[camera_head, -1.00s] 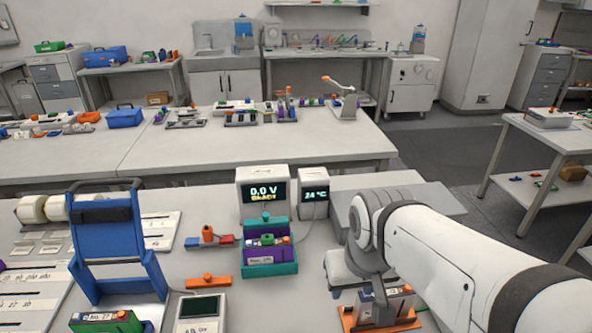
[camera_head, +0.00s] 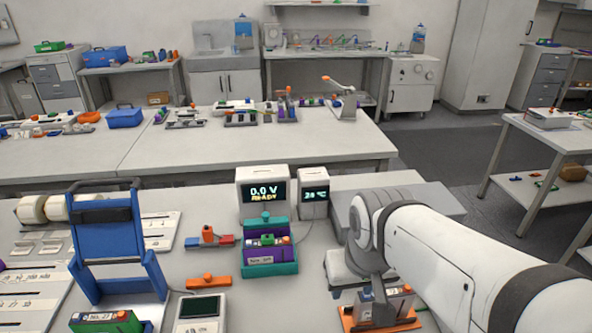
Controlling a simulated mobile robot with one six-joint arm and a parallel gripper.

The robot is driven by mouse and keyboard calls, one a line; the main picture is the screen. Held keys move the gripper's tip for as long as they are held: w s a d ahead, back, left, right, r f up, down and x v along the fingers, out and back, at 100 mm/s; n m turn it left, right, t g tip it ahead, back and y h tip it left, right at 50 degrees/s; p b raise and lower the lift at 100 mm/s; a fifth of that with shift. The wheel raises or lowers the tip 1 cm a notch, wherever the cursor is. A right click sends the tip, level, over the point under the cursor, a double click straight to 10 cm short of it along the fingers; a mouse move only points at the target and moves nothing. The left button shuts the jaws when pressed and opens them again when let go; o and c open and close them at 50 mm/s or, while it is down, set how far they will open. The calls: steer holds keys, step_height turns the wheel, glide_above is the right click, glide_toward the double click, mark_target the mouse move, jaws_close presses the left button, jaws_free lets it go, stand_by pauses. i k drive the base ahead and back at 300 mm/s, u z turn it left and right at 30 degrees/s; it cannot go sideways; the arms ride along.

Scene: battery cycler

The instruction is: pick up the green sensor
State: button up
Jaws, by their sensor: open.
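A small green piece (camera_head: 267,240) sits in the teal and purple holder (camera_head: 262,270) in front of the voltage display; it may be the green sensor, but it is too small to be sure. Another green block (camera_head: 120,324) with a dark labelled top lies at the bottom left edge, cut off by the frame. My gripper (camera_head: 358,291) is open and points down at the right of the bench, right of the teal holder and apart from it. My arm hides part of the gripper and what lies beneath it.
An orange tray (camera_head: 348,321) with a grey block stands beside my gripper. The display unit (camera_head: 247,178) reads 0.0 V READY, with a smaller temperature display (camera_head: 314,184) beside it. A blue upright frame (camera_head: 112,240) stands left. Orange pieces (camera_head: 208,281) lie between.

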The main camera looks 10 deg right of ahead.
mark_target(268, 239)
steer(key=u, duration=0.1)
steer(key=k, duration=0.5)
steer(key=z, duration=1.55)
steer(key=k, duration=0.75)
steer(key=u, duration=1.4)
steer(key=i, duration=1)
